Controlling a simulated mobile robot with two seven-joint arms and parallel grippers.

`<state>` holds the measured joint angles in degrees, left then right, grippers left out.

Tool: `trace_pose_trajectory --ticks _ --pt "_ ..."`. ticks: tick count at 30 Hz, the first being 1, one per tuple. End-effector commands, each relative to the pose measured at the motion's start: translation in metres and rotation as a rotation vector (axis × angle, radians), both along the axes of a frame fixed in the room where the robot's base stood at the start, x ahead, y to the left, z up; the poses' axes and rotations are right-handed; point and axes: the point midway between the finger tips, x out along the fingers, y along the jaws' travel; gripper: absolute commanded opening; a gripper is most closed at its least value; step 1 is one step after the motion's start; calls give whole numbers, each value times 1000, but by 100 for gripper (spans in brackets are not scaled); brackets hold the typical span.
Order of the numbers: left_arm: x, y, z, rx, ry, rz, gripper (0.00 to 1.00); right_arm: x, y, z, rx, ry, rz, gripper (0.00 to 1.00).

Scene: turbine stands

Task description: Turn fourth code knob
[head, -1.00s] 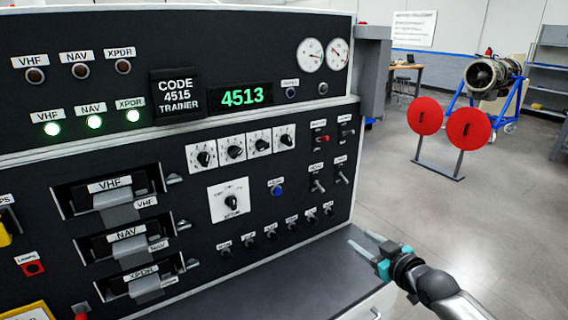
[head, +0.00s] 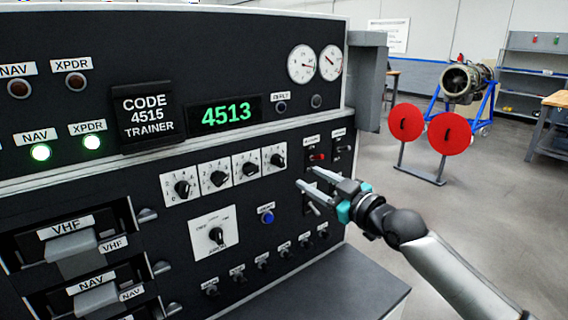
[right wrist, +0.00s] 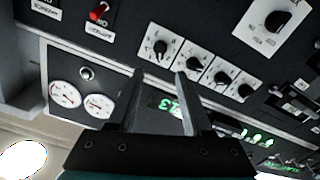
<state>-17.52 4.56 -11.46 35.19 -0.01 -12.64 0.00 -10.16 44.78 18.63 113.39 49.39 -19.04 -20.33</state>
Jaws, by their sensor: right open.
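The fourth code knob (head: 277,160) is the rightmost black knob on a white plate in the row below the green display (head: 229,114), which reads 4513. My right gripper (head: 306,177) is open and empty, in front of the panel just right of and slightly below the fourth knob. In the upside-down right wrist view, the fourth knob (right wrist: 160,47) is the leftmost of the row, seen just beyond and between the two fingertips (right wrist: 159,75). The fingers appear apart from it. My left gripper is out of view.
Toggle switches, one with a red lever (head: 317,157), sit right of the knobs, close to my fingers. A larger rotary knob (head: 216,235), a blue button (head: 267,217) and a row of small knobs lie below. A grey ledge (head: 350,285) juts out at the bottom.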

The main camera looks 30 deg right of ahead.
Motion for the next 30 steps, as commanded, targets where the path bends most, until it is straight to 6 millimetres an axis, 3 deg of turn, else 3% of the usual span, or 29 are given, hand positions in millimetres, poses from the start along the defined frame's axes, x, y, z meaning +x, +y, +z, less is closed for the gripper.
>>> trace_pose_trajectory --ticks 21,30 --pt "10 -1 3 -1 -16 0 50 81 6 1 1 -2 -2 50" --pt "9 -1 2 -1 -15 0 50 105 8 0 0 0 0 50"
